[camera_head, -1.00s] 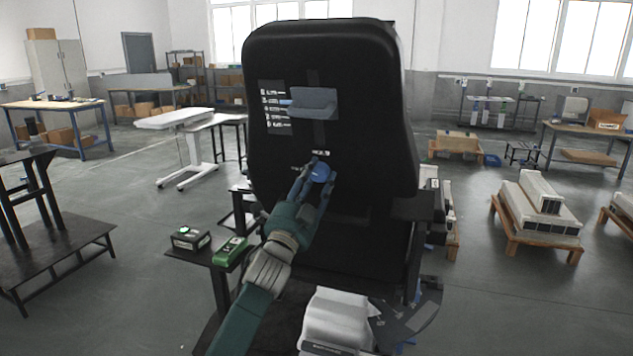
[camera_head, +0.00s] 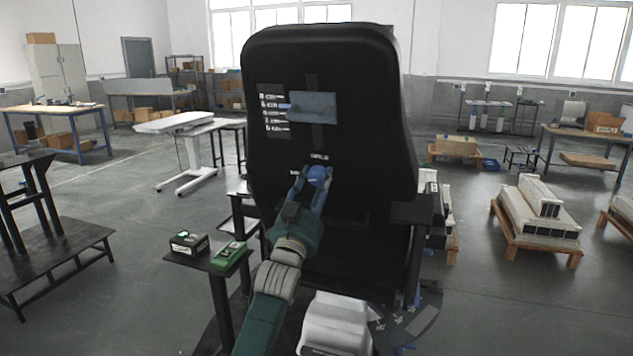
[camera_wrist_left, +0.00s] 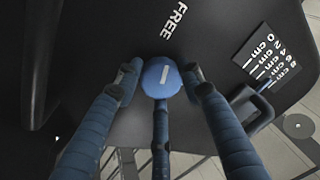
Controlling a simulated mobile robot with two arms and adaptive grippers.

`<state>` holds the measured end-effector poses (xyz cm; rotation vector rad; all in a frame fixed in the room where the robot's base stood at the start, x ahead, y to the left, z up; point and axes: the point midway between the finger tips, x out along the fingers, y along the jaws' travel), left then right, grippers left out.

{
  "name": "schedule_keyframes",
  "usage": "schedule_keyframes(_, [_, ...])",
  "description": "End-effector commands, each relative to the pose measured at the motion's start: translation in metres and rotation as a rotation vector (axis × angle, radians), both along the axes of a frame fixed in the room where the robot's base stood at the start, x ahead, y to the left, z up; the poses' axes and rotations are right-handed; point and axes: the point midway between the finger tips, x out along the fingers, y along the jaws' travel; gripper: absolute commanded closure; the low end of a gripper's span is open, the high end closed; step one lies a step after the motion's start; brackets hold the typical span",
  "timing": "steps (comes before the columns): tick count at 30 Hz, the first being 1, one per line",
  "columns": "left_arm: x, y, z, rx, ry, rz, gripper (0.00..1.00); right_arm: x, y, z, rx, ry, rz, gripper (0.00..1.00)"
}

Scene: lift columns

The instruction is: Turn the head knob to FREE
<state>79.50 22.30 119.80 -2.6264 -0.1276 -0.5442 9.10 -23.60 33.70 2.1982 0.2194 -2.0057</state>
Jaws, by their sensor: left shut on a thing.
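The head knob (camera_head: 319,175) is a blue round knob on the dark back of the large chair-like column. My left gripper (camera_head: 314,179) has its blue fingers around it, shut on it. In the left wrist view the knob (camera_wrist_left: 160,77) sits between the fingertips (camera_wrist_left: 161,73), a third finger below it. A short white line on its face points roughly towards the word FREE (camera_wrist_left: 173,20). In the head view two small white labels sit above and left of the knob, too small to read. My right gripper is not in view.
Above the knob are a grey-blue plate (camera_head: 313,107) and a printed cm scale (camera_head: 272,112). A small side table with a black box (camera_head: 189,243) and a green device (camera_head: 230,254) stands left of my arm. A white block (camera_head: 337,322) is low in front.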

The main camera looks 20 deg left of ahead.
Motion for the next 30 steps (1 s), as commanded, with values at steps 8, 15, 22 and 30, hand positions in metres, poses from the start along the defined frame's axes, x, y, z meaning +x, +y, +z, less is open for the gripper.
schedule_keyframes(8, [0.0001, -0.0001, -0.0013, -0.051, 0.005, -0.016, 0.88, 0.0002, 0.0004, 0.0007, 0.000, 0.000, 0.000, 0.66])
schedule_keyframes(15, [0.0001, -0.0001, -0.0013, -0.055, 0.005, -0.016, 0.88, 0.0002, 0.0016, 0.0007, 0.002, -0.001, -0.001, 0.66])
schedule_keyframes(22, [0.0002, -0.0002, -0.0012, -0.055, 0.004, -0.017, 0.46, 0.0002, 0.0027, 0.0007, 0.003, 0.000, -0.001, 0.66])
schedule_keyframes(30, [0.0000, 0.0000, -0.0004, -0.052, 0.003, -0.016, 0.43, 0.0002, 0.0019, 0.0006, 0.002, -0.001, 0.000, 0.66])
